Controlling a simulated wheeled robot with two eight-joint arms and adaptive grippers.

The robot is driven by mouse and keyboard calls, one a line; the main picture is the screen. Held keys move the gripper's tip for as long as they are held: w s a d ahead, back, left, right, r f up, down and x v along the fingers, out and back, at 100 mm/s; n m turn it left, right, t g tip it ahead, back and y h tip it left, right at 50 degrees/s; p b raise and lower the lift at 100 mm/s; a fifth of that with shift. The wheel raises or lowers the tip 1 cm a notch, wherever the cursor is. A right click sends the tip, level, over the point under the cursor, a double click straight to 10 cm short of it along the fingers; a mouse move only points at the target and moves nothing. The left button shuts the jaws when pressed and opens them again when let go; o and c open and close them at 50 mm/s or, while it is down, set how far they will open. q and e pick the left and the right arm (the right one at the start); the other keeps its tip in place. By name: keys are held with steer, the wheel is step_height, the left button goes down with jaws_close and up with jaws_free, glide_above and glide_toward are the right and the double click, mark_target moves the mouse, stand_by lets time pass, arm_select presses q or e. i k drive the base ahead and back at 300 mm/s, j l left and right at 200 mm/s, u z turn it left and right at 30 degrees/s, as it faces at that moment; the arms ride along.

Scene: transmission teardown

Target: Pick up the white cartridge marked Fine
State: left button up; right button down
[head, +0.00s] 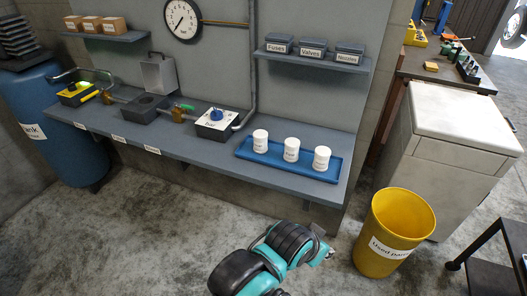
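Three white cartridges stand upright in a row on a blue tray (246,153) at the right end of the grey bench: a left one (260,144), a middle one (291,150) and a right one (322,158). Each has a label too small to read, so I cannot tell which is marked Fine. One turquoise and black arm of mine comes in at the bottom, with its small grey end, seemingly my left gripper (324,248), below and in front of the bench, apart from the cartridges. Its fingers are not clear. My other gripper is not in view.
A yellow bin (392,232) labelled Used parts stands right of my arm. A white cabinet (452,140) is behind it. The bench (180,150) holds a pump-like line and a box with a blue knob (217,115). A shelf (312,61) with labelled boxes hangs above the tray.

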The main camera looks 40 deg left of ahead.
mark_target(292, 144)
steer(key=u, duration=1.25)
steer(key=k+j, duration=0.05)
steer(key=k, duration=0.05)
